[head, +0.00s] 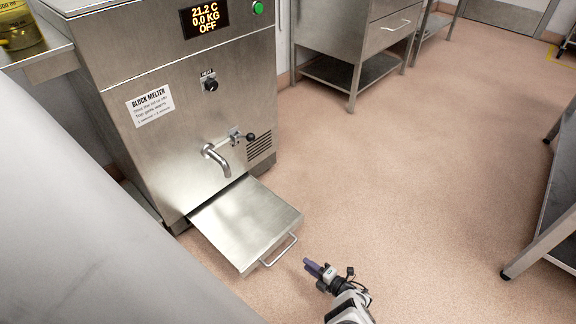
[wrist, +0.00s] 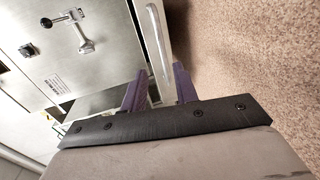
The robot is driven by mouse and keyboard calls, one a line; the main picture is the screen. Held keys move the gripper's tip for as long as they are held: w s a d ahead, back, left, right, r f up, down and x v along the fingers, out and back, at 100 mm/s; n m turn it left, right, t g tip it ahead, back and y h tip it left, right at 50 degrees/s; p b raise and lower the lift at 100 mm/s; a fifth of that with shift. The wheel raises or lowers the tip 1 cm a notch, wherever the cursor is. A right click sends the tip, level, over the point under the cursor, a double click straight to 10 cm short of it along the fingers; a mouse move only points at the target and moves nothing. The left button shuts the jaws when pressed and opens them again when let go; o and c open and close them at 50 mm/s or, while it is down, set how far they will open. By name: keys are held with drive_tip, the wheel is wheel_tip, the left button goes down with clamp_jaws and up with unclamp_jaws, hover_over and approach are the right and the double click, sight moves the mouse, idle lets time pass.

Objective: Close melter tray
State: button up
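The block melter (head: 185,110) is a steel cabinet with a spout on its front. Its melter tray (head: 245,218) is a flat steel slab, pulled out low from the cabinet's base. A bar handle (head: 279,250) is on the tray's front edge. My gripper (head: 312,266), with purple fingers, is just right of the handle and apart from it in the head view. In the wrist view the fingers of my gripper (wrist: 160,88) are spread with nothing held, and the handle (wrist: 158,45) shows beyond them, in line with the gap.
A steel drawer cabinet (head: 350,50) stands at the back. A yellow container (head: 18,28) sits on a counter at top left. The pinkish floor (head: 420,160) between is clear.

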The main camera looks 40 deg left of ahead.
sight(286, 249)
drive_tip(key=b+x, duration=0.1)
drive_tip(key=x, duration=0.2)
drive_tip(key=b+x, duration=0.2)
drive_tip(key=x, duration=0.2)
drive_tip(key=b+x, duration=0.2)
drive_tip(key=x, duration=0.2)
drive_tip(key=shift+s+f, duration=0.2)
drive_tip(key=shift+f, duration=0.2)
drive_tip(key=shift+w+a, duration=0.1)
drive_tip(key=shift+a, duration=0.6)
drive_tip(key=shift+c, duration=0.4)
clamp_jaws()
